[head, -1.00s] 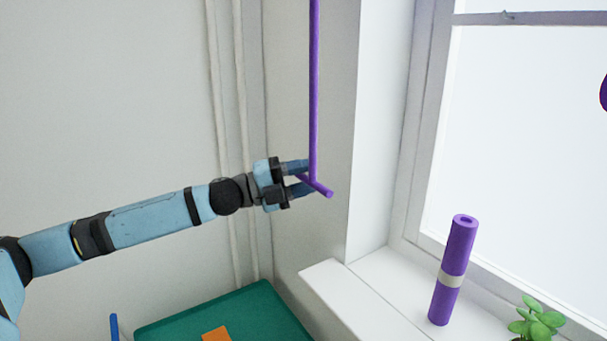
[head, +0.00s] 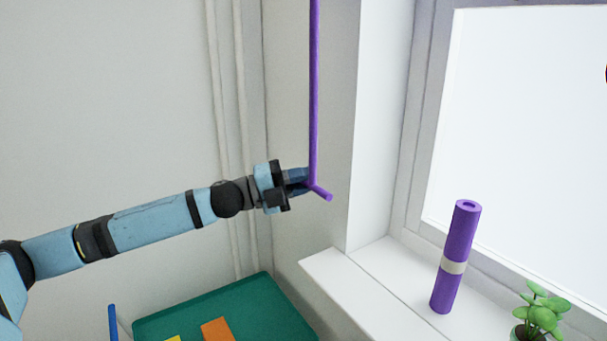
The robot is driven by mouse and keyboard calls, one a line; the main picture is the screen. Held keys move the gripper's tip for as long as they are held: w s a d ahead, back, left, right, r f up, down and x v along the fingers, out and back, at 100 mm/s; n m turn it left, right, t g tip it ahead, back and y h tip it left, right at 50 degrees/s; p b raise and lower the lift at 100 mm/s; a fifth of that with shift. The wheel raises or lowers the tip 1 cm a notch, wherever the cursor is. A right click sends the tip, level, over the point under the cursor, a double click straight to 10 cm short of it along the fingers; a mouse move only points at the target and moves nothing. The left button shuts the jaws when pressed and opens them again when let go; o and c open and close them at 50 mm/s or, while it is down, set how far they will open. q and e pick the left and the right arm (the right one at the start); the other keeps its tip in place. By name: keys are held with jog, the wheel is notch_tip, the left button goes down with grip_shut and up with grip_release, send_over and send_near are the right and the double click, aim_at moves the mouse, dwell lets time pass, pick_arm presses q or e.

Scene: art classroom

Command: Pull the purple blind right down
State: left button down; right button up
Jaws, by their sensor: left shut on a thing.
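A long purple rod (head: 314,90) hangs down beside the window recess, with a short purple crossbar (head: 322,193) at its lower end. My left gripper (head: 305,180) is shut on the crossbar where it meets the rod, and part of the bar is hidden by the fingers. The purple blind itself is not clearly in view; only a tiny dark piece of something shows at the right edge. My right gripper is not in view.
A purple roll with a pale band (head: 460,235) stands on the white windowsill (head: 375,300). A green plant (head: 540,312) is to its right. A green board or table top (head: 255,300) with an orange piece (head: 216,330) lies below my left arm. The bright window (head: 530,120) is behind.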

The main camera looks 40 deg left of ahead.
pick_arm(q)
notch_tip(320, 180, down, 25)
jog(key=b, duration=1.2)
jog(key=shift+r, duration=0.15)
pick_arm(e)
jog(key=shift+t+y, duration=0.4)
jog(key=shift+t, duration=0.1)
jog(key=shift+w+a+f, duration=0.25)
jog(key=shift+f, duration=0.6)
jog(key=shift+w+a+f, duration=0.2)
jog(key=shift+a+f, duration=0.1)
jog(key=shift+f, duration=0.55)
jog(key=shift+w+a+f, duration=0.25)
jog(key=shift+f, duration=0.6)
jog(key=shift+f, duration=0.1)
pick_arm(q)
jog(key=c, duration=1.1)
grip_release()
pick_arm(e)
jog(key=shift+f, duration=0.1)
pick_arm(q)
jog(key=v, duration=1.4)
jog(key=shift+p, duration=0.35)
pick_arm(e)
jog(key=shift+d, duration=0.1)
